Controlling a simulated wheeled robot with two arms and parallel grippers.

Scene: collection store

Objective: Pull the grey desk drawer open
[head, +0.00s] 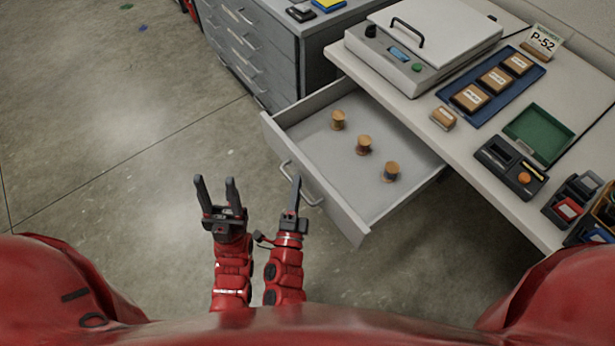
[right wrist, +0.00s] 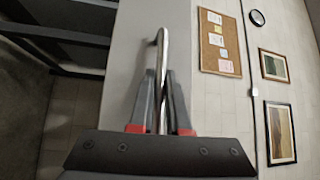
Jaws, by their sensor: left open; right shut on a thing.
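The grey desk drawer (head: 327,197) is pulled out from under the desk top, and its inside shows. Three spools stand in it: one (head: 338,120) at the left, one (head: 363,145) in the middle and one (head: 391,171) at the right. My right gripper (head: 292,190) is at the drawer front, shut on the drawer's bar handle (head: 284,165). In the right wrist view the metal handle (right wrist: 160,60) runs between its two fingers (right wrist: 159,110). My left gripper (head: 216,189) is open and empty, over the floor left of the right gripper.
The desk top (head: 420,112) carries a white lidded device (head: 415,60), a blue tray (head: 495,85) with boxes, a green tray (head: 539,134) and a black organiser (head: 511,166). A grey cabinet (head: 250,50) stands behind.

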